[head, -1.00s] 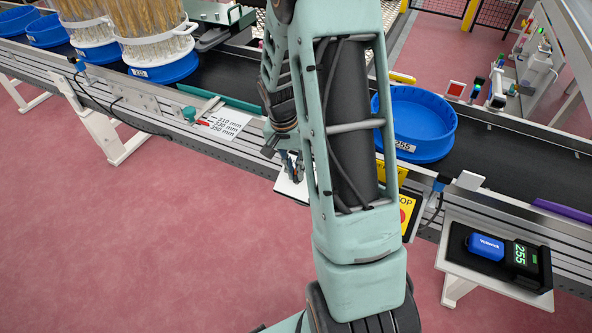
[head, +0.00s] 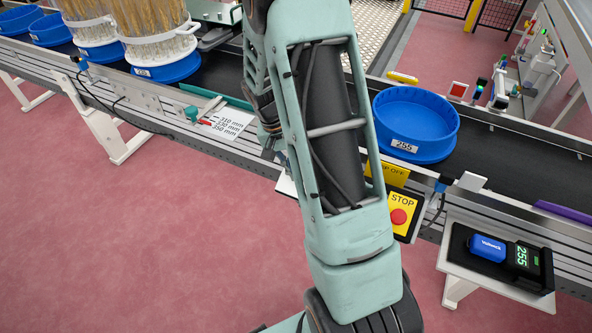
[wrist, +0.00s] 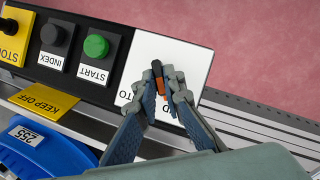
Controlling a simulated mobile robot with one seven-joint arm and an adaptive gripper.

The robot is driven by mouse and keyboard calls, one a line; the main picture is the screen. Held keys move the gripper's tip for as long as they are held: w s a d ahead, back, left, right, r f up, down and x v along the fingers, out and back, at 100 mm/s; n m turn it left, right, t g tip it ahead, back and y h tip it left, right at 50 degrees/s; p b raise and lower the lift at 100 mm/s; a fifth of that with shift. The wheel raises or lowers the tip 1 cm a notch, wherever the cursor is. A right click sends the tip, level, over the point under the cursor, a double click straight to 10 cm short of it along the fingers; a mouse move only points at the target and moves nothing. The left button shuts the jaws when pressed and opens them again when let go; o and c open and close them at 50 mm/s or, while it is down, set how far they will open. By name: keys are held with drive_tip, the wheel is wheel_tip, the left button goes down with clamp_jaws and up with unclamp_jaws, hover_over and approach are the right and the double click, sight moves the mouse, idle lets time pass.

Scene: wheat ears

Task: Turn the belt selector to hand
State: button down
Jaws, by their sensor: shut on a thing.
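The belt selector (wrist: 157,68) is a small dark lever with an orange part, on a white plate (wrist: 205,62) at the end of the control panel. In the wrist view my gripper (wrist: 164,88) is shut on the selector, one finger on each side. The fingers cover most of the lettering; only parts such as "TO" and a "D" show, so I cannot tell its exact setting. In the head view my arm hides the gripper and selector; only a corner of the white plate (head: 286,187) shows.
A blue tub labelled 255 (head: 416,120) sits on the belt (head: 500,160).

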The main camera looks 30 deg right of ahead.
drive_tip(key=c, duration=2)
unclamp_jaws()
drive_tip(key=shift+c, duration=0.2)
drive_tip(key=v, duration=1.2)
drive_tip(key=shift+r, duration=0.1)
